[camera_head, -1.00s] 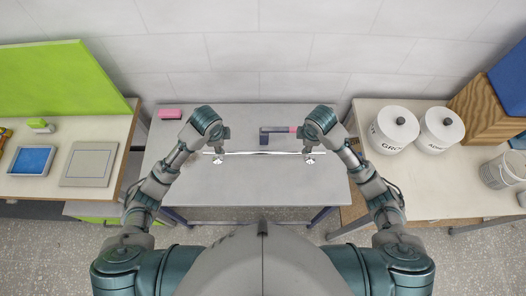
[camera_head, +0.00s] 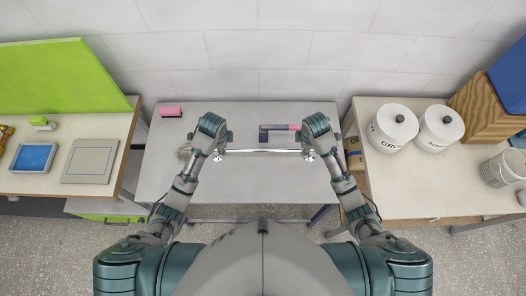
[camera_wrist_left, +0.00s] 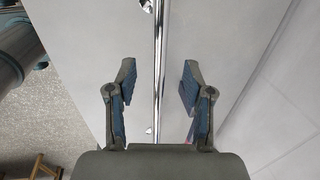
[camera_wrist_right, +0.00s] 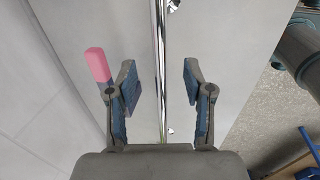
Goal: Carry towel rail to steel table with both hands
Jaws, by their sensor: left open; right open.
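The towel rail (camera_head: 262,151), a shiny chrome bar with round end mounts, lies across the grey table (camera_head: 262,180), which looks like the steel table. My left gripper (camera_head: 224,139) is at the rail's left end. In the left wrist view the rail (camera_wrist_left: 158,50) runs between the spread fingers (camera_wrist_left: 158,78), with a gap on both sides. My right gripper (camera_head: 302,138) is at the right end. In the right wrist view the rail (camera_wrist_right: 160,50) also passes between its spread fingers (camera_wrist_right: 159,76). Both grippers are open. Whether the fingers reach down to bar height is unclear.
A dark-headed tool with a pink handle (camera_wrist_right: 97,64) lies behind the rail, near my right gripper. A pink block (camera_head: 171,112) is at the back left. A left bench holds a blue tray (camera_head: 33,157); a right bench holds two white canisters (camera_head: 393,128). The table's front is clear.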

